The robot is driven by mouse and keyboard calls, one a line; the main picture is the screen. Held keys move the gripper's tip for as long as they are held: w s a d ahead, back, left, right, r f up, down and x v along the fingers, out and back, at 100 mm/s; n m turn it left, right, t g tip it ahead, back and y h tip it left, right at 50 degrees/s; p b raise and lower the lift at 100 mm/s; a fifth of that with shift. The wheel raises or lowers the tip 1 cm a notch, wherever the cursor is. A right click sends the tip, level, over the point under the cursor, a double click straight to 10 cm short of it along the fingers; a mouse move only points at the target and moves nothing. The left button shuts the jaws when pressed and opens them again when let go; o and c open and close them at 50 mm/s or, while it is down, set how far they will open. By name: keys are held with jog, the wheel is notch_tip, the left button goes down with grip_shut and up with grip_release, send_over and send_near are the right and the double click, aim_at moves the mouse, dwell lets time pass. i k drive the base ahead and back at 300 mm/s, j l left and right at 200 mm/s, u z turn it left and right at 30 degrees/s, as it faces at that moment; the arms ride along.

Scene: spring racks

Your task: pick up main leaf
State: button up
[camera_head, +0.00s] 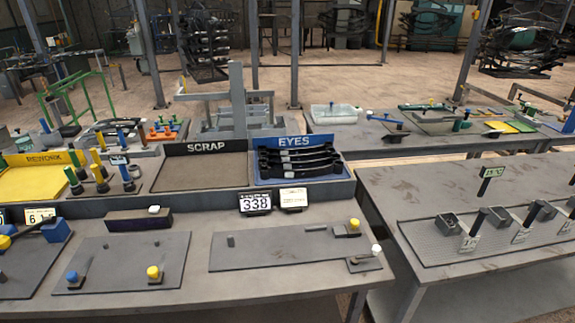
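Several dark, slightly curved leaves (300,160) lie stacked in a blue bin marked EYES (345,176) at the back of the near bench. Their ends look thicker, like rolled eyes. No label on a single leaf can be read, so I cannot tell which one is the main leaf. My gripper is not in view.
A right bench (400,190) stands across a narrow gap.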

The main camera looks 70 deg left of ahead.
aim_at(328, 161)
jog(key=u, duration=1.95)
jog(key=i+u, duration=0.3)
jog(key=i+l+u, duration=0.3)
jog(key=k+j, duration=0.05)
jog(key=j, duration=0.05)
